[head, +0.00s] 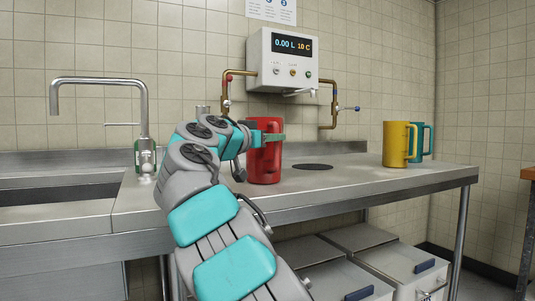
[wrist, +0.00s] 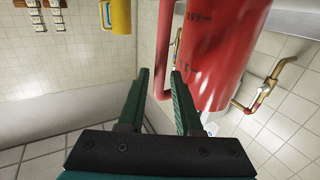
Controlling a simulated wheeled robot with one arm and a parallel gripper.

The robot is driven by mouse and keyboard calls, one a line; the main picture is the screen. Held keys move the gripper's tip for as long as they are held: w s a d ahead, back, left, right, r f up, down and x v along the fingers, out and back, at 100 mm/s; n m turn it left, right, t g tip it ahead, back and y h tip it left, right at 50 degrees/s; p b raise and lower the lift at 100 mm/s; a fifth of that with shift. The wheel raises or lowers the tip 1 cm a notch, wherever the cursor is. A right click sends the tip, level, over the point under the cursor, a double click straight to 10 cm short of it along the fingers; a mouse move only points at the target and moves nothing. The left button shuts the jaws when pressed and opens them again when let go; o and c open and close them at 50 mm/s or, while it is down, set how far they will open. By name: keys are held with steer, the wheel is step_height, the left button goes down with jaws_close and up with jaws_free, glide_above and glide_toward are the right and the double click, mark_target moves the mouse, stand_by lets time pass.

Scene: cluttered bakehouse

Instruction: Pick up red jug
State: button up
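The red jug (head: 267,165) stands upright on the steel counter, near its middle. In the wrist view the red jug (wrist: 215,55) fills the upper right, with dark measuring marks and its handle on the left side. My gripper (head: 273,137) is at the upper part of the jug in the head view. In the wrist view my gripper (wrist: 161,72) is open, with two green fingers spread apart. The handle runs between the fingers, and the right finger overlaps the gap between handle and body. I cannot tell whether either finger touches the jug.
A yellow jug (head: 396,144) and a teal jug (head: 425,140) stand at the counter's right end. A wall dispenser (head: 284,60) with brass pipes hangs behind the red jug. A tap (head: 144,105) and sink (head: 60,190) are left. A dark disc (head: 312,167) lies on the counter.

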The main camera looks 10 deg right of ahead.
steer(key=x, duration=0.5)
steer(key=shift+d+f+p, duration=0.1)
steer(key=shift+f+p, duration=0.25)
steer(key=shift+p, duration=0.05)
jaws_close()
stand_by(1.0)
